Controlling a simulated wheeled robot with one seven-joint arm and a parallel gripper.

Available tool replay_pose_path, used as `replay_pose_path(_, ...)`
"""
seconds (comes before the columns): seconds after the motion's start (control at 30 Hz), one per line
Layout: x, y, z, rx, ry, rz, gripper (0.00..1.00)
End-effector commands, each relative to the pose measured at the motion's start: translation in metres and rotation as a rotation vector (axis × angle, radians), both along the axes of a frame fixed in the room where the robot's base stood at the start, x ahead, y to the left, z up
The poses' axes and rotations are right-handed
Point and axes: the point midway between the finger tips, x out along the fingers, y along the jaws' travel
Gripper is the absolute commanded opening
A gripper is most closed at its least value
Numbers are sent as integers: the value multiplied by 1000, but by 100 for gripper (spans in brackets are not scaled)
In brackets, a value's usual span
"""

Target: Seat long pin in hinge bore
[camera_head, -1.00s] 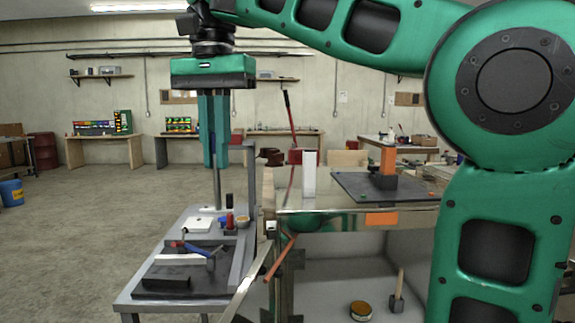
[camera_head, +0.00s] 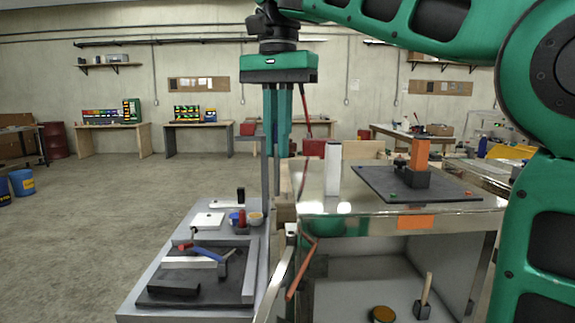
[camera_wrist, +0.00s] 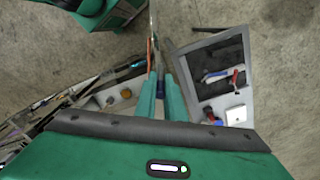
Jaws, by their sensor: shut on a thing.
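My gripper (camera_head: 277,152) is shut on the long pin (camera_head: 277,172), a thin grey rod hanging upright between its two green fingers. In the head view it is in front of the trailer's near left corner, beside a wooden post (camera_head: 286,187). The pin's lower end is hard to make out against the background. A small light metal fitting (camera_head: 291,229), possibly the hinge, sits at that corner below the gripper. I cannot see its bore or whether the pin touches it. In the wrist view the fingers (camera_wrist: 160,88) point away, with the pin partly hidden between them.
A grey bench (camera_head: 150,290) with a tray, blue-handled hammer (camera_head: 205,253) and red pot stands left of the trailer. The metal trailer top (camera_head: 335,208) carries a white block (camera_head: 333,168) and a dark mat (camera_head: 375,192). A red-brown bar (camera_head: 300,270) slants below the corner. Floor on the left is free.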

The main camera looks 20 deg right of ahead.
Motion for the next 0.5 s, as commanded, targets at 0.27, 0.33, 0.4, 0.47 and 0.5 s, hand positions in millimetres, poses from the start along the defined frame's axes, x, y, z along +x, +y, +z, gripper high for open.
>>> replay_pose_path(0.27, 73, -47, -51, 0, 6, -192, 0)
replay_pose_path(0.33, 84, -56, -60, -3, 3, -225, 0)
replay_pose_path(0.4, 91, -62, -66, -6, 2, -249, 0)
replay_pose_path(0.47, 94, -65, -68, -8, 0, -259, 0)
replay_pose_path(0.5, 96, -66, -69, -8, -1, -264, 0)
